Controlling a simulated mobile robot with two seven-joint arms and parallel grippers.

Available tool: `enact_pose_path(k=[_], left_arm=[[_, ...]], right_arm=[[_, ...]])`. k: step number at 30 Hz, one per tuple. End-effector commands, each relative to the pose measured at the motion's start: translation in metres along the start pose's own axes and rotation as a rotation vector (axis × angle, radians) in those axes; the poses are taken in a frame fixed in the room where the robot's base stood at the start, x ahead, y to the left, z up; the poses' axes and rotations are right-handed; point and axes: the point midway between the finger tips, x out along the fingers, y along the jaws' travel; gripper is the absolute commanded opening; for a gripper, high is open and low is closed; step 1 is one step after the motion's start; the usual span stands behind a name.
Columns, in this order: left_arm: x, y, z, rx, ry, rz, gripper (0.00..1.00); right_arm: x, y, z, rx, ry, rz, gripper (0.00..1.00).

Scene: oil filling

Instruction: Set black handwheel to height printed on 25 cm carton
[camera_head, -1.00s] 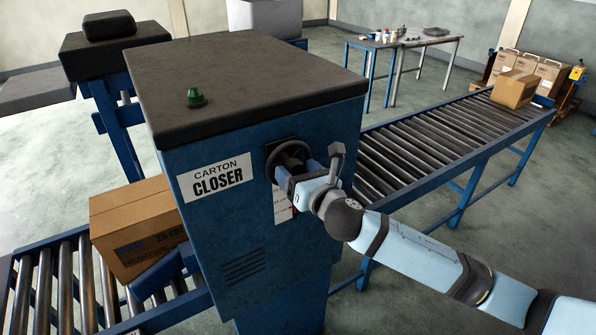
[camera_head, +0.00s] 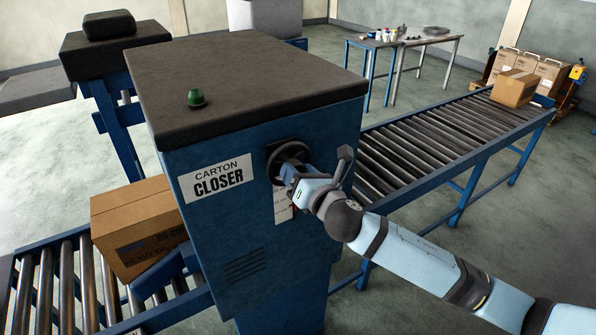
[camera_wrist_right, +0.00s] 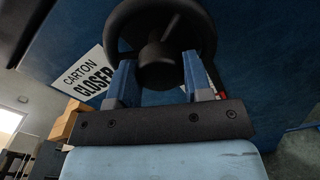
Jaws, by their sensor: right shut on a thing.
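The black handwheel (camera_head: 278,160) sits on the blue front of the carton closer (camera_head: 230,235), right of its name sign (camera_head: 214,178). My right gripper (camera_head: 289,173) reaches it from the right. In the right wrist view the handwheel (camera_wrist_right: 121,22) has one finger on each side of its hub, and my right gripper (camera_wrist_right: 159,62) is shut on it. A brown carton (camera_head: 135,207) lies on the rollers left of the closer; its dark printing is too blurred to read surely. A small white label (camera_head: 282,207) below the handwheel is partly hidden by the gripper. My left gripper is out of view.
A roller conveyor (camera_head: 440,145) runs to the back right, with another carton (camera_head: 514,90) at its far end. A green button (camera_head: 196,98) stands on the closer's top. A work table (camera_head: 381,46) with small items stands behind. Open floor lies at the front right.

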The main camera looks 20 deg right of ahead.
Motion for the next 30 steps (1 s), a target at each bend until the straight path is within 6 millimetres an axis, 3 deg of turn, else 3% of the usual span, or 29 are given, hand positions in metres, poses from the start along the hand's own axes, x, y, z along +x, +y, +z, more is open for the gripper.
enact_pose_path(k=[30], left_arm=[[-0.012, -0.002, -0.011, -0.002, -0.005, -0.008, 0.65]], right_arm=[[0.000, 0.000, -0.001, 0.967, 0.001, -0.003, 0.22]])
